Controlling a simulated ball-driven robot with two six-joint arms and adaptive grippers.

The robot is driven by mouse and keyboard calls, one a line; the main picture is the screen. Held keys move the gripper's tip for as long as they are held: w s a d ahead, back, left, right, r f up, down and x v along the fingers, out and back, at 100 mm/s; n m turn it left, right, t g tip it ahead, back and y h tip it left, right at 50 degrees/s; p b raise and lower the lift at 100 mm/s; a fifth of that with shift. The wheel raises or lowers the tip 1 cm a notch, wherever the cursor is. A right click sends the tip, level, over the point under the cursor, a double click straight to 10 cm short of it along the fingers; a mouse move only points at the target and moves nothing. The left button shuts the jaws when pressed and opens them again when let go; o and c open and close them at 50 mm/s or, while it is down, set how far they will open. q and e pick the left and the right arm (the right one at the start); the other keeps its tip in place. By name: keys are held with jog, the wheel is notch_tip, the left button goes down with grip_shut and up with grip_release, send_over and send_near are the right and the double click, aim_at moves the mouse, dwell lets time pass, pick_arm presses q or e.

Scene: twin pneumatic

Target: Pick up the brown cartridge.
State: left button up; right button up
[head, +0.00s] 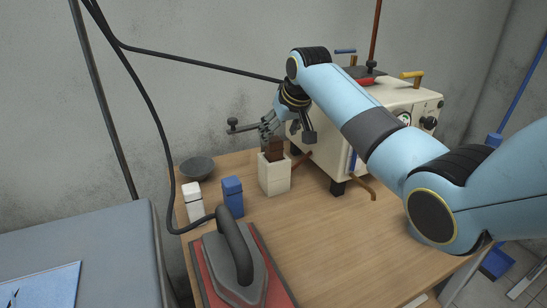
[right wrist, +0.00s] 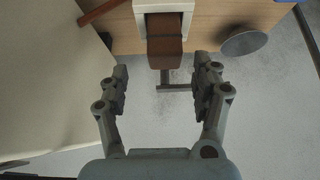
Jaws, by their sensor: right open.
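The brown cartridge (head: 276,151) stands upright in a white square holder (head: 275,181) on the wooden table, its upper part sticking out. In the right wrist view the brown cartridge (right wrist: 164,47) points out of the white holder (right wrist: 188,8), ahead of my fingers. My right gripper (head: 270,133) is at the cartridge's top in the head view. In the right wrist view my right gripper (right wrist: 162,80) is open, with a finger on each side of the cartridge's line and a gap between them. My left gripper is not in view.
A cream machine (head: 402,108) stands close behind and right of the holder. A blue block (head: 232,199), a white block (head: 193,205) and a grey bowl (head: 197,167) are to the left. An iron (head: 232,265) sits in front. Table at front right (head: 335,235) is clear.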

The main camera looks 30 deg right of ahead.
aim_at(275, 140)
jog(key=x, duration=0.5)
jog(key=shift+s+a+f, duration=0.15)
jog(key=shift+s+a, duration=0.1)
jog(key=shift+a, duration=0.1)
jog(key=shift+c, duration=1.6)
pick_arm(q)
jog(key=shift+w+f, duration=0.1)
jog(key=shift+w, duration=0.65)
pick_arm(e)
jog(key=c, duration=1)
